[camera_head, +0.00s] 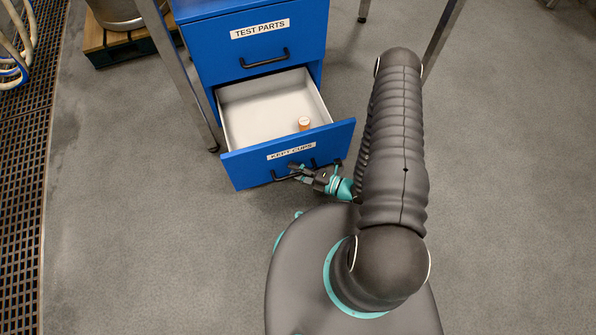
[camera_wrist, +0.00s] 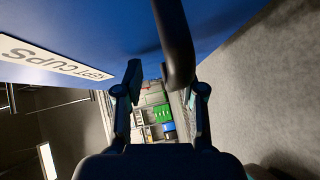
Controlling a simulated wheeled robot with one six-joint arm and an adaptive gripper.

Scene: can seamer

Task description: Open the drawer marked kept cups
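The drawer marked KEPT CUPS (camera_head: 245,163) is the lower drawer of a blue cabinet. It stands well pulled out in the head view, its pale inside showing. A small tan cup-like object (camera_head: 304,123) stands inside near the front right. My gripper (camera_head: 300,171) is at the black handle (camera_head: 283,177) on the drawer's front. In the wrist view the handle (camera_wrist: 174,45) runs down close to the right finger, and a gap shows between it and the left finger. My gripper (camera_wrist: 162,95) is open there; whether a finger touches the handle I cannot tell.
The upper drawer marked TEST PARTS (camera_head: 262,45) is shut. Metal legs (camera_head: 180,75) stand left and right of the cabinet. A floor grating (camera_head: 22,180) runs along the left edge. The grey floor left of the drawer is clear.

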